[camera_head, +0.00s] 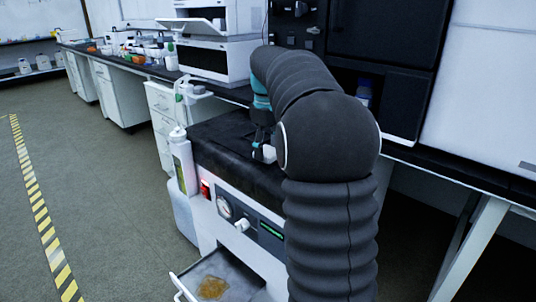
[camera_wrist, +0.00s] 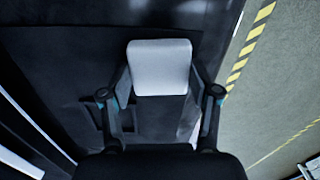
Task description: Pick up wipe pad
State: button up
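The wipe pad (camera_wrist: 160,66) is a white, rounded rectangular block in the wrist view, between my two fingertips. My gripper (camera_wrist: 160,84) has one finger against each side of the pad, with no clear gap, and looks shut on it. In the head view my gripper (camera_head: 263,141) points down over the black top of the wheeled cart, and a small part of the white pad (camera_head: 270,153) shows at its tip. My arm hides the rest. Whether the pad touches the surface or is just above it, I cannot tell.
The cart's black top (camera_head: 225,138) has free room left of my gripper. A white bottle (camera_head: 182,160) hangs at its left side. An open drawer (camera_head: 235,268) with an amber patch juts out at its front. White instruments (camera_head: 213,58) and a lab bench stand behind.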

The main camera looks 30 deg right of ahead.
aim_at(267, 150)
dwell(0.3)
notch_tip(267, 150, up, 4)
jog(key=shift+f+p, duration=0.1)
jog(key=shift+p, duration=0.45)
jog(key=s+d+r, duration=0.1)
jog(key=s+r, duration=0.1)
jog(key=s, duration=0.1)
jog(key=s+d+r, duration=0.2)
jog(key=s, duration=0.2)
jog(key=s+d+r, duration=0.1)
jog(key=s+r, duration=0.2)
jog(key=shift+s+d+r, duration=0.1)
jog(key=shift+s+d, duration=0.1)
jog(key=shift+s, duration=0.2)
